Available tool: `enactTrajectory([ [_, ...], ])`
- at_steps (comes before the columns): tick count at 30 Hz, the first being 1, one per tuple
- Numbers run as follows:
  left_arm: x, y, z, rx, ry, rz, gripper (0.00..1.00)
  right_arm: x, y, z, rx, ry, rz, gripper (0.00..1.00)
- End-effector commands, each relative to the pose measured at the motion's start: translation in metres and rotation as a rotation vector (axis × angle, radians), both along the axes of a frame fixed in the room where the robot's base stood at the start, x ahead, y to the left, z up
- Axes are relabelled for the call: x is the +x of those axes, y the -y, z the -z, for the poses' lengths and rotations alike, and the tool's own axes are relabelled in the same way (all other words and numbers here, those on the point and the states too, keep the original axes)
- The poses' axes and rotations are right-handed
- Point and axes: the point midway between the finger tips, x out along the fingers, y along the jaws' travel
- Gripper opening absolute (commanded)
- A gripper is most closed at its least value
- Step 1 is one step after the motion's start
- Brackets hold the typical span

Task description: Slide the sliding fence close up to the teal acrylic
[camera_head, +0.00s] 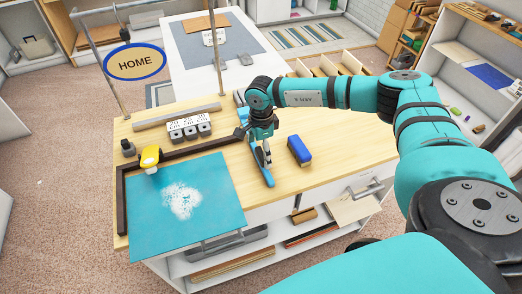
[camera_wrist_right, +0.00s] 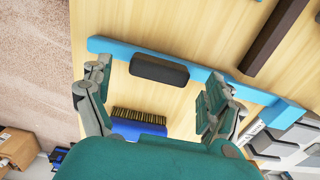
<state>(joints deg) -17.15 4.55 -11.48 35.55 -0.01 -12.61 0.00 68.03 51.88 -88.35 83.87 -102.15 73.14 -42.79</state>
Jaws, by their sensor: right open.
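The teal acrylic (camera_head: 215,210) lies flat at the table's front left, with a white powdery patch on it. The sliding fence is a blue bar (camera_head: 268,178) to the right of the acrylic, with a strip of bare wood between them. In the right wrist view the fence (camera_wrist_right: 110,47) carries a dark block-shaped handle (camera_wrist_right: 158,68). My right gripper (camera_head: 263,152) is above the fence and hides part of it. In the right wrist view the gripper (camera_wrist_right: 152,95) has its fingers wide apart, with nothing between them. My left gripper is not in view.
A dark fixed fence (camera_head: 122,205) runs along the acrylic's left and back sides. A yellow-topped object (camera_head: 150,157) stands at its back left. A blue brush (camera_head: 299,150) lies right of the sliding fence. Grey blocks (camera_head: 189,130) stand behind. The tabletop's right part is clear.

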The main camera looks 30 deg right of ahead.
Motion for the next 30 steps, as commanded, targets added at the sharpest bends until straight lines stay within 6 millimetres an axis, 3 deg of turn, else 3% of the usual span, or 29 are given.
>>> enactTrajectory([
  [6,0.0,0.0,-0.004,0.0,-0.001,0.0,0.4,0.0,0.0,0.017,-0.001,0.0,-0.001,0.9],
  [15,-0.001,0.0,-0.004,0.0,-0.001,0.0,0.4,0.0,0.0,0.019,0.0,0.0,-0.001,0.89],
  [30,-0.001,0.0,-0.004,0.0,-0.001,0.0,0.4,0.0,0.0,0.019,0.0,0.001,-0.001,0.24],
])
